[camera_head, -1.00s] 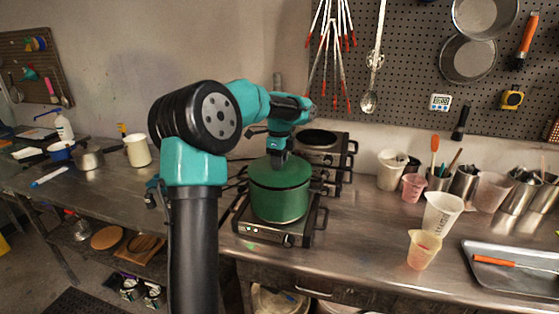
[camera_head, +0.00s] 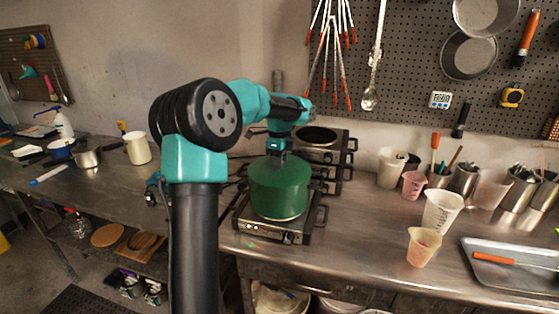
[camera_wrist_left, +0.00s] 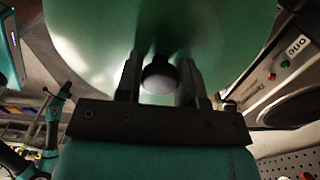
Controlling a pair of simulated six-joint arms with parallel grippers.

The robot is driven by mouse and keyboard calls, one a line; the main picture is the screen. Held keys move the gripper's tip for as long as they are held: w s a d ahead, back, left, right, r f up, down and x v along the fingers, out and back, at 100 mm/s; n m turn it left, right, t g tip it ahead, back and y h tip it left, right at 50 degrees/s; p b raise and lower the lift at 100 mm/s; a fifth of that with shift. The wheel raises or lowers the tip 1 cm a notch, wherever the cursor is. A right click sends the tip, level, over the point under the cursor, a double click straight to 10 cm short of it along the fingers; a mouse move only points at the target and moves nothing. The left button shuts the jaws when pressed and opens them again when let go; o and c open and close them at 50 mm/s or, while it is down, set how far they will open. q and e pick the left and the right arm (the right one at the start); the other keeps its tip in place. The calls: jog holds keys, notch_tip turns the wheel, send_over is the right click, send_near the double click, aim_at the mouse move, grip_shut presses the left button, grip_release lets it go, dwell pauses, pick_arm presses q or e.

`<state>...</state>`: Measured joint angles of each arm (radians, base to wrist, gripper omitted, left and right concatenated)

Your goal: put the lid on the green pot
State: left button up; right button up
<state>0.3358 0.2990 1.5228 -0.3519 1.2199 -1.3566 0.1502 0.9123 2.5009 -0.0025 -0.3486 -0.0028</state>
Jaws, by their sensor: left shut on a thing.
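The green pot (camera_head: 279,197) stands on a hot plate (camera_head: 262,226) on the steel counter. The green lid (camera_head: 281,165) is at the top of the pot, and I see no clear gap between them in the head view. My left gripper (camera_head: 277,152) comes down from above and is shut on the lid's knob. In the left wrist view the dark round knob (camera_wrist_left: 159,77) sits between the two fingers, with the green lid (camera_wrist_left: 200,25) beyond it. Whether the lid sits fully on the rim cannot be told. My right gripper is not in view.
A second hot plate (camera_head: 318,140) stands behind the pot. A white cup (camera_head: 441,212), a yellowish cup (camera_head: 423,247) and a metal tray (camera_head: 510,285) are to the right. A white mug (camera_head: 137,148) is to the left.

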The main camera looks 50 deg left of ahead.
pick_arm(q)
jog(key=o, duration=1.1)
jog(key=shift+o, duration=0.2)
jog(key=shift+r, duration=0.1)
notch_tip(320, 180, up, 17)
jog(key=shift+r, duration=0.15)
dwell(0.5)
